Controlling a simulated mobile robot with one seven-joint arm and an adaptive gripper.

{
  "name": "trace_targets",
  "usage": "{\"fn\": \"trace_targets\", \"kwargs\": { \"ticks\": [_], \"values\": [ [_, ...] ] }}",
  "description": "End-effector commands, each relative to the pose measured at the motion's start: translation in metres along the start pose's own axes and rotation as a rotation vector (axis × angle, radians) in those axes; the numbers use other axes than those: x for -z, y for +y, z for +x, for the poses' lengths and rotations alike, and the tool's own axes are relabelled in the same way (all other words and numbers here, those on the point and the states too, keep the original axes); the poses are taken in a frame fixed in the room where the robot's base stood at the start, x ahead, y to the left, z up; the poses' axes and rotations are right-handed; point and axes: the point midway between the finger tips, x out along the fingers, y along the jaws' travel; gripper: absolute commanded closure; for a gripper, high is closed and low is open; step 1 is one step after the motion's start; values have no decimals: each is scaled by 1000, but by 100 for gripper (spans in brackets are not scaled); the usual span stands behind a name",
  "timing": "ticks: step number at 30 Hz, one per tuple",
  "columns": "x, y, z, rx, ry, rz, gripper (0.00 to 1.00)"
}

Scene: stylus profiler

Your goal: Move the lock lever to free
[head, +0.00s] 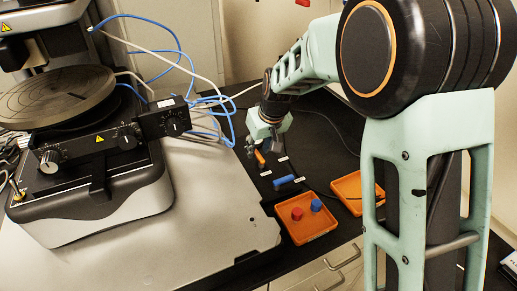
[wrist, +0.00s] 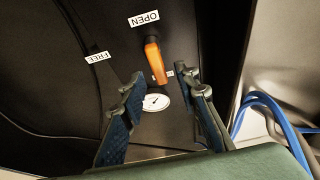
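An orange lever (wrist: 154,62) shows in the wrist view on a dark panel, its free end pointing down between my fingers. A white OPEN label (wrist: 144,19) is above its pivot end, and a FREE label (wrist: 97,57) is to its left. The orange lever (head: 260,158) also shows in the head view just under my gripper (head: 256,145), and a blue lever (head: 284,181) lies lower right of it. I cannot tell for sure which is the lock lever. My gripper (wrist: 161,78) is open, its fingers either side of the orange lever's end with visible gaps.
A round gauge (wrist: 155,102) lies between my fingers. Blue cables (wrist: 270,105) run at the right of the wrist view. The profiler (head: 95,170) stands left. An orange tray (head: 306,234) with red and blue knobs and another orange tray (head: 352,202) are lower right.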

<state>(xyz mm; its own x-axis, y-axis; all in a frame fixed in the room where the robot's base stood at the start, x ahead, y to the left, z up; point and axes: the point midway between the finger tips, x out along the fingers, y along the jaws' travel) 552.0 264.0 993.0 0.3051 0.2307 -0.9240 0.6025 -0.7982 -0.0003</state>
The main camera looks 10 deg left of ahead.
Motion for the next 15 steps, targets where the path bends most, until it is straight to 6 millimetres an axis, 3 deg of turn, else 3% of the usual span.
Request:
{"fn": "trace_targets", "kwargs": {
  "ticks": [12, 15],
  "values": [
    [0, 0, 9, -1, 1, 0, 71],
    [0, 0, 9, -1, 0, 0, 81]
  ]
}}
